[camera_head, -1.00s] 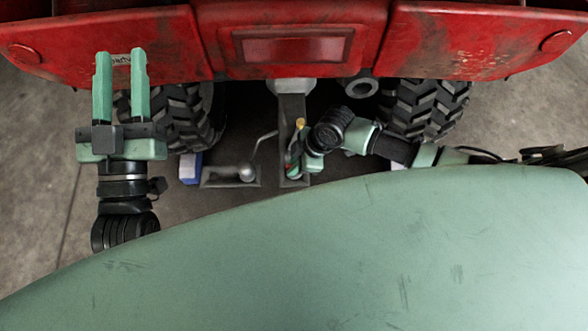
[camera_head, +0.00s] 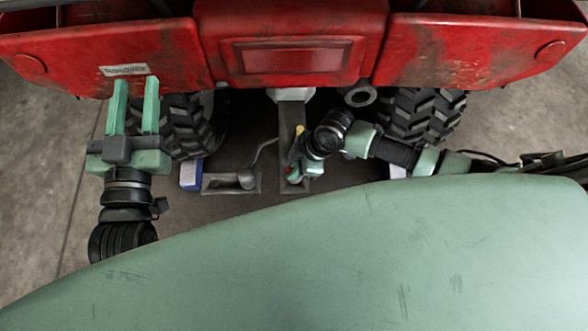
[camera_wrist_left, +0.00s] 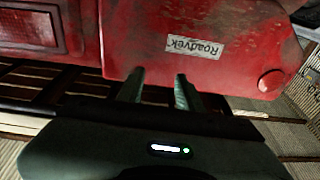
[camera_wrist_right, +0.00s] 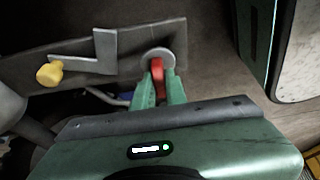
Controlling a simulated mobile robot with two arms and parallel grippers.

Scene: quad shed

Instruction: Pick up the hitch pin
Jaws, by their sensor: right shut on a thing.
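The hitch pin (camera_wrist_right: 158,78) shows as a red handle between the fingers of my right gripper (camera_wrist_right: 158,92) in the right wrist view. That gripper is shut on it. A pale round disc (camera_wrist_right: 157,56) lies just beyond the red part, on the grey drawbar. In the head view my right gripper (camera_head: 295,172) is low over the drawbar (camera_head: 291,115), with a bit of red showing; the pin's shaft is hidden. My left gripper (camera_head: 135,100) is open and empty, in front of the red bodywork at the left. It also shows in the left wrist view (camera_wrist_left: 160,85).
Red quad bodywork (camera_head: 300,55) spans the top, with tyres (camera_head: 185,125) below. A bent grey lever with a yellow knob (camera_wrist_right: 48,74) sits beside the pin. A plate with a ball (camera_head: 247,180) and a blue-and-white block (camera_head: 191,174) lie left of the drawbar.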

